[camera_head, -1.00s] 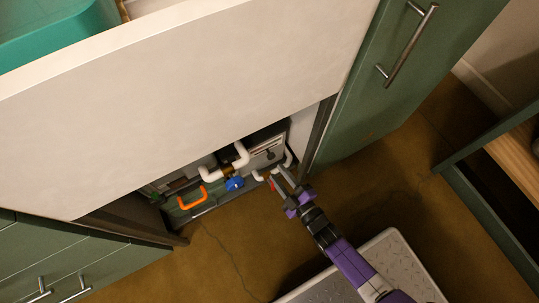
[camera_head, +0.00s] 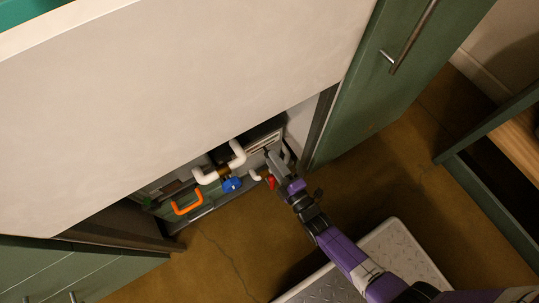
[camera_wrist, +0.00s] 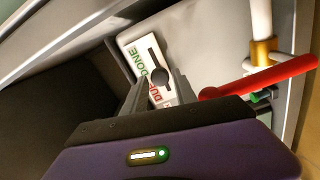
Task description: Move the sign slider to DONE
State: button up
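The sign (camera_wrist: 128,39) is a white plate inside the under-counter opening, with green DONE lettering (camera_wrist: 137,62) and red DUE lettering (camera_wrist: 154,91). A dark slot runs along it. The round dark slider knob (camera_wrist: 160,77) sits at the slot's lower end, beside DUE. My gripper (camera_wrist: 157,84) has its two grey fingers apart, pointing at the sign, with the knob showing between their tips. I cannot tell whether either finger touches it. In the head view my gripper (camera_head: 272,158) reaches into the opening's right side and hides part of the sign area.
A red valve handle (camera_wrist: 258,76) lies close right of my fingers. White pipes (camera_head: 220,166), a blue knob (camera_head: 231,185) and an orange handle (camera_head: 187,204) are left of my gripper. The counter (camera_head: 190,90) hangs above; a green cabinet door (camera_head: 375,90) stands right.

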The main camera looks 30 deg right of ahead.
aim_at(266, 151)
jog(key=shift+w, duration=1.35)
grip_shut()
dwell(0.4)
